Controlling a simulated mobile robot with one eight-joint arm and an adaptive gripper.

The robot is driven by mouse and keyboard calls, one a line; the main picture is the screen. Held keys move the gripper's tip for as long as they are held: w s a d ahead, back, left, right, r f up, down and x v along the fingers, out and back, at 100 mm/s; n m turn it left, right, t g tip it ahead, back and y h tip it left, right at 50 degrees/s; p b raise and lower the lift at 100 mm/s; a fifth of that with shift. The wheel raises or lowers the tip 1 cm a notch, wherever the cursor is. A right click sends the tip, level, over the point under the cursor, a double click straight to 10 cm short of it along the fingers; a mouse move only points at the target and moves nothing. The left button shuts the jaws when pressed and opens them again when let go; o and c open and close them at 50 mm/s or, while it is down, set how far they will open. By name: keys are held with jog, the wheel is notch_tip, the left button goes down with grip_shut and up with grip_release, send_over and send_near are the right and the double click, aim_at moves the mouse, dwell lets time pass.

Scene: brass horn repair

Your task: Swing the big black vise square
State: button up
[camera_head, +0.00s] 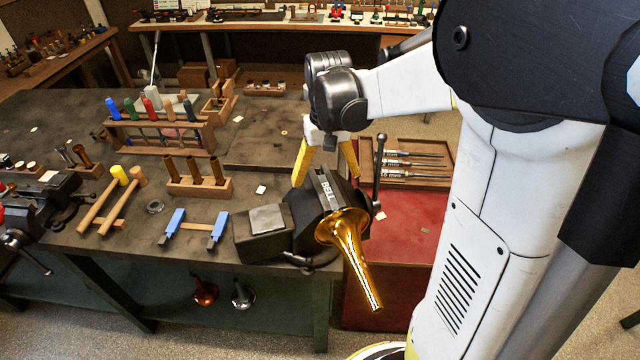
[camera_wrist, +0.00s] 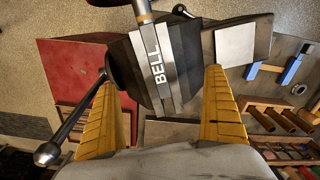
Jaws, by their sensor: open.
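The big black vise (camera_head: 308,205), with BELL on its jaw, sits at the front right corner of the dark bench. It also shows in the wrist view (camera_wrist: 185,65), its jaws turned slightly off the picture's vertical. A brass horn bell (camera_head: 345,240) sticks out from its front, over the bench edge. The vise's black handle bar (camera_head: 378,170) also shows in the wrist view (camera_wrist: 72,122), outside the left finger. My gripper (camera_head: 326,178) is open, yellow fingers pointing down. In the wrist view my gripper (camera_wrist: 160,80) has the jaw end between its fingers; contact cannot be told.
Blue-padded blocks (camera_head: 195,228), a wooden block with brass tubes (camera_head: 197,185) and mallets (camera_head: 115,195) lie left of the vise. A screwdriver tray (camera_head: 440,150) lies on the red surface (camera_head: 425,205) to the right. Another vise (camera_head: 40,205) stands at far left.

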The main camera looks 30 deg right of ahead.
aim_at(326, 186)
notch_tip(326, 186, down, 4)
jog(key=shift+f+b, duration=0.1)
jog(key=shift+b, duration=0.25)
jog(key=c, duration=1.8)
jog(key=shift+s, duration=0.1)
jog(key=shift+c, duration=0.3)
